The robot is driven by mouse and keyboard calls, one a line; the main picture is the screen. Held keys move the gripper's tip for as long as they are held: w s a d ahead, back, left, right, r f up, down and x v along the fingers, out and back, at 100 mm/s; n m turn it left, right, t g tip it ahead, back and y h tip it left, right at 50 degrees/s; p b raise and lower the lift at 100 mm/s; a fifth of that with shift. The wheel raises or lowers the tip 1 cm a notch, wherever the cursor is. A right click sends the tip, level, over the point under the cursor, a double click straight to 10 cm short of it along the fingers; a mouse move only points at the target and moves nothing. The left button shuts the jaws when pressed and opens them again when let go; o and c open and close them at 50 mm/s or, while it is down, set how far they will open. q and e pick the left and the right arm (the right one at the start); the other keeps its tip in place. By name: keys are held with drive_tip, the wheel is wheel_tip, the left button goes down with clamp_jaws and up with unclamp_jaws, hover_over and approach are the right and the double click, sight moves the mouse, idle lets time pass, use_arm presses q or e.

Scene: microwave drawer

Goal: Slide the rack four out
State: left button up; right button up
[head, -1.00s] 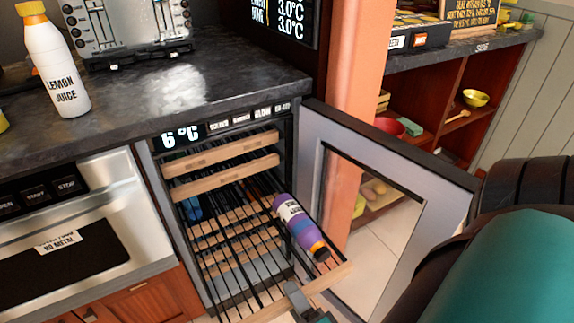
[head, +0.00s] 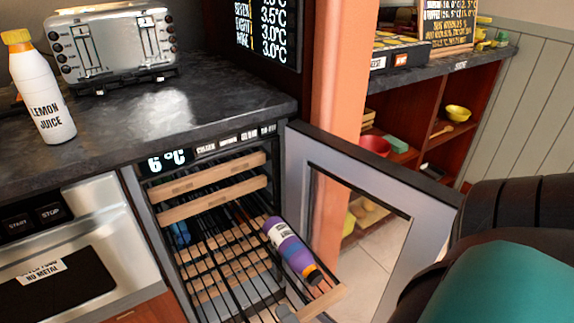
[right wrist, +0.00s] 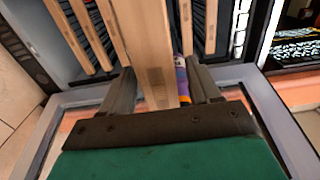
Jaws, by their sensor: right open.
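The wine cooler (head: 168,160) stands under the counter with its door (head: 395,215) swung open to the right. Two wooden-fronted racks (head: 213,200) sit inside near the top. Below them a wire rack with a wooden front bar (head: 328,298) is slid well out, and a purple bottle (head: 290,248) lies on it. I cannot tell this rack's number. The tip of my right gripper (head: 287,313) shows at that bar, low in the head view. In the right wrist view my open right gripper (right wrist: 160,82) has its fingers on either side of a wooden bar (right wrist: 153,60). My left gripper is out of view.
The open door stands close beside my right arm. A dark counter above holds a lemon juice bottle (head: 42,95) and a toaster (head: 112,45). A steel oven front (head: 75,245) is left of the cooler, and an orange post (head: 340,90) rises behind the door.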

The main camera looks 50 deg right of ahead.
drive_tip(key=shift+o, duration=1.3)
wheel_tip(320, 180, up, 15)
drive_tip(key=p, duration=0.6)
drive_tip(key=shift+w+d+f+p, duration=0.15)
drive_tip(key=shift+f+p, duration=0.05)
drive_tip(key=shift+p, duration=0.15)
drive_tip(key=r+p, duration=0.1)
drive_tip(key=r, duration=0.3)
drive_tip(key=shift+s+r, duration=0.2)
drive_tip(key=shift+c, duration=1.3)
drive_tip(key=shift+r, duration=0.5)
